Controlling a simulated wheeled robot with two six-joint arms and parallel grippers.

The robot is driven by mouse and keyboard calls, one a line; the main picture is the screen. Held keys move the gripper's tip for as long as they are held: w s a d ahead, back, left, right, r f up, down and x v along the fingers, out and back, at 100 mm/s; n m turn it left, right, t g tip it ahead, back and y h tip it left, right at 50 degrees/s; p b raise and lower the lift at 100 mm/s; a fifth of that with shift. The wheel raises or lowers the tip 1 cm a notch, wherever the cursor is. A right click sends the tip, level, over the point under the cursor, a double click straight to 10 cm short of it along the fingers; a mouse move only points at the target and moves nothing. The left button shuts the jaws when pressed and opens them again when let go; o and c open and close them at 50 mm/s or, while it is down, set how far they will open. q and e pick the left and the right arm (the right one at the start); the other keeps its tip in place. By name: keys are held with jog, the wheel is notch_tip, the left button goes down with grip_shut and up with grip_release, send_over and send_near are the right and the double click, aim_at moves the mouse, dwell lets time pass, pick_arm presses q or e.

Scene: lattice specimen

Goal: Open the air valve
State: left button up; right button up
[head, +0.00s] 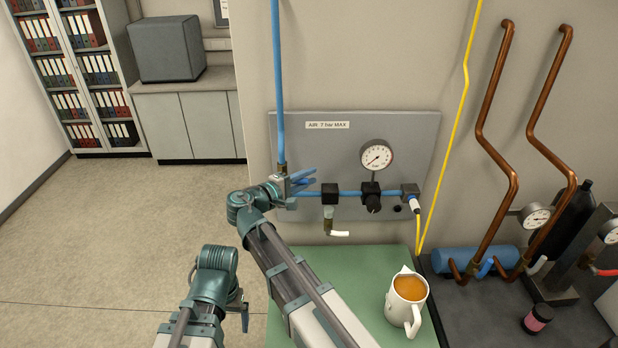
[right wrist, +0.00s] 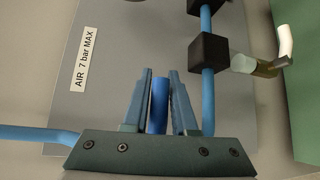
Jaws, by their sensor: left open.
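The air valve (head: 281,183) sits on the grey panel (head: 310,155), where the blue pipe comes down from above. My right gripper (head: 298,181) is at the valve and covers most of its body. In the right wrist view, the blue valve lever (right wrist: 160,105) lies between the two fingers of the right gripper (right wrist: 160,88), which are close together on either side of it. The lever's base is hidden behind the gripper body. My left gripper (head: 241,302) is open and empty, low over the floor left of the green bench.
A pressure gauge (head: 376,156), a black regulator (head: 371,197) and a blue pipe line stand right of the valve. A white jug (head: 405,306) of orange liquid stands on the green bench top (head: 350,265). Copper pipes (head: 500,130) rise at the right. Floor at the left is clear.

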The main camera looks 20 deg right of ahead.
grip_shut()
dwell(1.1)
